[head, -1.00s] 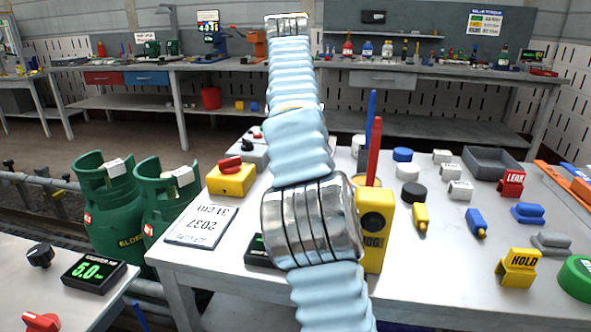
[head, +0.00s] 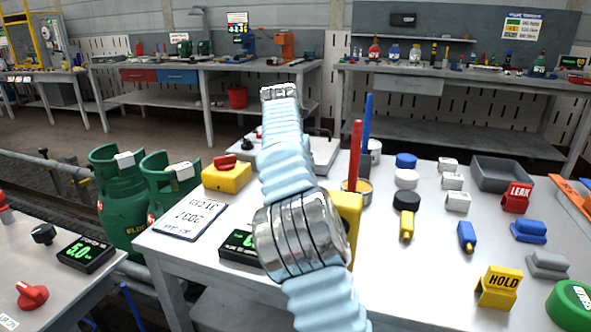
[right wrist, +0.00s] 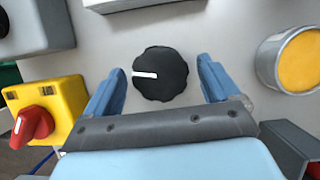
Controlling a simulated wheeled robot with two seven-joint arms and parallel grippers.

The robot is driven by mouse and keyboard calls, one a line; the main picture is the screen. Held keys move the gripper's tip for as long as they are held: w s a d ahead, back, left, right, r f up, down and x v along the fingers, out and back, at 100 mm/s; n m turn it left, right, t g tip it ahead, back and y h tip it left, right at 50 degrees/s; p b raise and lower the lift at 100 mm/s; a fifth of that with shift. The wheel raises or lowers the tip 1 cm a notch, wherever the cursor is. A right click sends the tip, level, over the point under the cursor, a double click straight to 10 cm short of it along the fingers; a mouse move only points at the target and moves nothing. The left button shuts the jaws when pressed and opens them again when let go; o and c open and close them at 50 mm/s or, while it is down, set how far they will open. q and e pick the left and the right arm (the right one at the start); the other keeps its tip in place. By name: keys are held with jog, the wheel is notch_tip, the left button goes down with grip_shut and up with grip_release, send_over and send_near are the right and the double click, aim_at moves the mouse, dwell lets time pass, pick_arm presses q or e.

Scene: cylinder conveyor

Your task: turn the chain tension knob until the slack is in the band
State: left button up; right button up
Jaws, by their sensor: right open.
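A black scalloped knob (right wrist: 161,74) with a white pointer line lies between the fingers of my right gripper (right wrist: 158,88) in the right wrist view. The pointer aims left. The fingers are open, with a gap on both sides of the knob. In the head view my light blue right arm with chrome bands (head: 300,235) crosses the middle, and neither that gripper nor this knob can be made out. A small green-digit display (head: 238,245) is partly covered by the arm, so its reading is hidden. My left gripper is not in view.
A yellow box with a red switch (right wrist: 45,115) is left of the knob; an orange-topped tin (right wrist: 292,60) is right. Tall red (head: 355,150) and blue (head: 368,122) rods stand beside my arm. A left table holds another black knob (head: 43,234) and a 5.0 display (head: 86,253).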

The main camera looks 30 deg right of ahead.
jog(key=shift+c, duration=0.4)
jog(key=c, duration=1)
jog(key=shift+n, duration=0.3)
jog(key=n, duration=0.2)
jog(key=n+t+y, duration=0.1)
jog(key=n, duration=0.1)
jog(key=shift+s+d+y, duration=0.1)
jog(key=shift+d+y, duration=0.05)
jog(key=shift+y, duration=0.15)
jog(key=n+y, duration=0.1)
jog(key=n, duration=0.2)
jog(key=n+y, duration=0.1)
jog(key=n, duration=0.2)
jog(key=shift+d+r, duration=0.1)
jog(key=shift+d, duration=0.05)
jog(key=o, duration=1.1)
